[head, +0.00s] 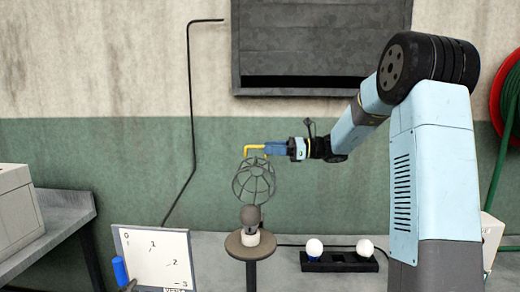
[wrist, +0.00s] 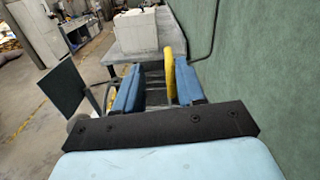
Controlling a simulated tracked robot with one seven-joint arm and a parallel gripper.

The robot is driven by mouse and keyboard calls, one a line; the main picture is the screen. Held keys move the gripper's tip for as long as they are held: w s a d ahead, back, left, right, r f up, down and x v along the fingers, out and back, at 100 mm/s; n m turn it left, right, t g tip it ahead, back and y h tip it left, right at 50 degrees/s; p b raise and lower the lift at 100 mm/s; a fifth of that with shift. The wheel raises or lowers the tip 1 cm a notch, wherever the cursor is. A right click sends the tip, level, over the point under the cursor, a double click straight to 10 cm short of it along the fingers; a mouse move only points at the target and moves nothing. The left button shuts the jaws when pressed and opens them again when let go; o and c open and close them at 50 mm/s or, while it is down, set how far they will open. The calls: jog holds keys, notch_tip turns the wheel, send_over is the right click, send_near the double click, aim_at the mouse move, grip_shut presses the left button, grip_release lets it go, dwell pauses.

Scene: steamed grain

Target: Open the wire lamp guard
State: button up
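The wire lamp guard (head: 254,182) is a dark round cage in the middle of the head view. It sits just above a dark bulb (head: 250,216) on a small round stand (head: 235,249). A yellow bent handle (head: 250,147) rises at the top of the guard. My gripper (head: 270,149) is level with the handle, at its right end. In the wrist view my gripper (wrist: 157,88) has its blue fingers apart. The yellow handle (wrist: 169,78) shows between them, close to the right finger, with a gap to the left finger. I cannot tell whether it touches.
A white numbered board (head: 155,258) stands at the front left, with a blue cylinder (head: 120,270) beside it. A black holder (head: 340,263) with two white bulbs is right of the stand. A grey bench (head: 65,215) is at the left. A green wall is close behind.

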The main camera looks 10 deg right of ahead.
jog(key=s+d, duration=0.1)
jog(key=d, duration=0.7)
jog(key=shift+s, duration=0.3)
jog(key=s+a+f+n+g+h, duration=0.1)
jog(key=s+a+n+h, duration=0.3)
jog(key=s, duration=0.5)
jog(key=s+a+f+n+g+h, duration=0.1)
jog(key=s+a+n+h, duration=0.3)
jog(key=s, duration=0.5)
jog(key=s+d+f+n+t+h, duration=0.1)
jog(key=s+d+n+t+h, duration=0.1)
jog(key=s, duration=0.8)
jog(key=s+d+f+n+t+h, duration=0.2)
jog(key=s+d+n+h, duration=0.3)
jog(key=s+n+h, duration=0.2)
jog(key=s+n, duration=0.2)
jog(key=s, duration=0.1)
jog(key=shift+d+h, duration=0.25)
jog(key=shift+h, duration=0.05)
jog(key=shift+w+a, duration=0.1)
